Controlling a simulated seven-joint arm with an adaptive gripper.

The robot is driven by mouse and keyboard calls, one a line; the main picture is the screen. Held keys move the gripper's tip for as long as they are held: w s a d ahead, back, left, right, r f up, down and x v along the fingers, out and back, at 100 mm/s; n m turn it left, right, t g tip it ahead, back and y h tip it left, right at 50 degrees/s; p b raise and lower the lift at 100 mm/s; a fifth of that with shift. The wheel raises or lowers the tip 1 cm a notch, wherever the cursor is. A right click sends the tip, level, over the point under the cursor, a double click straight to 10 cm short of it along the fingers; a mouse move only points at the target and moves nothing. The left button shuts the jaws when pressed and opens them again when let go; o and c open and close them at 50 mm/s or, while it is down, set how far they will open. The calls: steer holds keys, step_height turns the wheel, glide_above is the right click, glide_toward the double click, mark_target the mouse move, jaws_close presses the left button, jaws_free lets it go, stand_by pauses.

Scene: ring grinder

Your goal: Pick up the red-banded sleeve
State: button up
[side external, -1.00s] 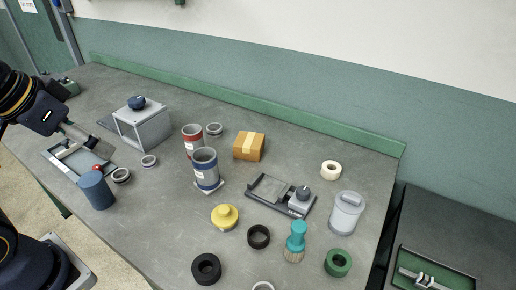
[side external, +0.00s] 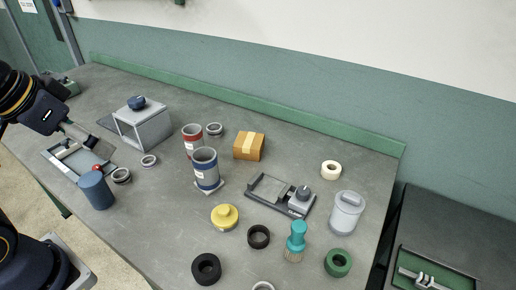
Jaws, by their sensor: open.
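The red-banded sleeve (side external: 192,131) is a grey upright cylinder with a red band near its top. It stands on the bench, just behind and left of a blue-banded sleeve (side external: 206,171), which hides its lower right part. The blue-banded sleeve stands on a light square plate. My gripper (side external: 107,150) is at the left, above the grey tray-like frame, well to the left of the red-banded sleeve. It is open and holds nothing that I can see; its fingers are small and partly hard to make out.
A grey box with a blue knob (side external: 142,126) stands between my gripper and the sleeves. A blue cylinder (side external: 97,190) and grey rings (side external: 149,161) are nearby. A cardboard box (side external: 249,146) is right of the sleeves. A yellow knobbed piece (side external: 224,217) lies in front.

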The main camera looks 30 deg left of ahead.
steer(key=w+r+n+t+h, duration=0.2)
steer(key=w+r+n, duration=0.3)
steer(key=n, duration=1)
steer(key=n+g+y, duration=0.1)
steer(key=n+y, duration=0.1)
steer(key=n, duration=1.9)
glide_above(192, 132)
steer(key=s+d, duration=0.2)
steer(key=s, duration=0.2)
step_height(192, 132, down, 20)
steer(key=x, duration=0.5)
steer(key=shift+s+f, duration=0.15)
steer(key=shift+f, duration=0.3)
